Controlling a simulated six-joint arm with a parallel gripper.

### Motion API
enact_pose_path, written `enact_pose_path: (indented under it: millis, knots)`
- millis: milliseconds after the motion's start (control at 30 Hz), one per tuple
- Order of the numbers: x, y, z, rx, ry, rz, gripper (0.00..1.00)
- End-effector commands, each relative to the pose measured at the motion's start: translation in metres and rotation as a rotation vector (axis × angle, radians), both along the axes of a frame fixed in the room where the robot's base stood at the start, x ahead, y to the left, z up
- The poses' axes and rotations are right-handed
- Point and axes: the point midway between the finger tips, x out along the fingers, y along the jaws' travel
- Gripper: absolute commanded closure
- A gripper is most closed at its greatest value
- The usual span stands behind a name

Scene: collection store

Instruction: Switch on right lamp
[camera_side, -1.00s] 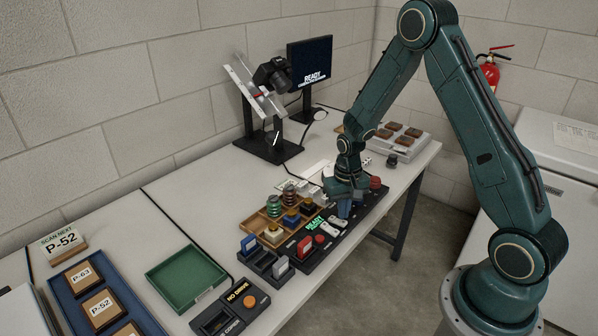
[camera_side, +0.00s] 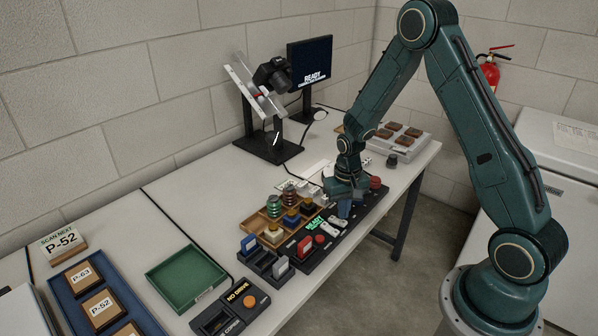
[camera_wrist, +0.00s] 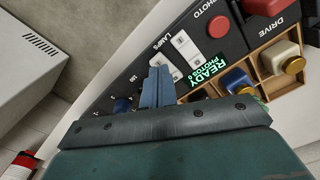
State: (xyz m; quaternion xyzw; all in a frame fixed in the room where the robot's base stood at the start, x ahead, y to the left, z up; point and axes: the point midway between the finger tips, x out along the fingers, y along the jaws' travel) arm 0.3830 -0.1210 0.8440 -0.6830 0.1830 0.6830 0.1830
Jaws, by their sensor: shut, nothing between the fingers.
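The control panel (camera_side: 309,259) is a long dark box at the table's front edge. It bears two white rocker switches (camera_side: 331,228) beside a green READY display (camera_side: 314,223). In the wrist view the LAMPS label runs beside the two switches; one switch (camera_wrist: 187,48) shows clear of my fingers, the other lies right by the fingertips, partly hidden. My gripper (camera_side: 344,209) is shut and empty, pointing down over the panel; it also shows in the wrist view (camera_wrist: 157,78). Whether the fingertips touch that switch I cannot tell, nor the switch positions.
A red PHOTO button (camera_wrist: 218,27) and a dial (camera_wrist: 122,105) flank the switches. A wooden tray (camera_side: 251,224) with several colored-topped pieces stands close behind the panel. A camera stand (camera_side: 268,148) and monitor (camera_side: 310,63) are at the back. A green tray (camera_side: 186,279) is at left.

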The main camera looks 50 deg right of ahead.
Motion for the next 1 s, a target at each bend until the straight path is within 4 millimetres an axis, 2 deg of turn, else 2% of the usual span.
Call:
enact_pose_path:
  millis: [1000]
  knots:
    - [0.0003, -0.0001, -0.0063, 0.0, 0.0, 0.0, 1.0]
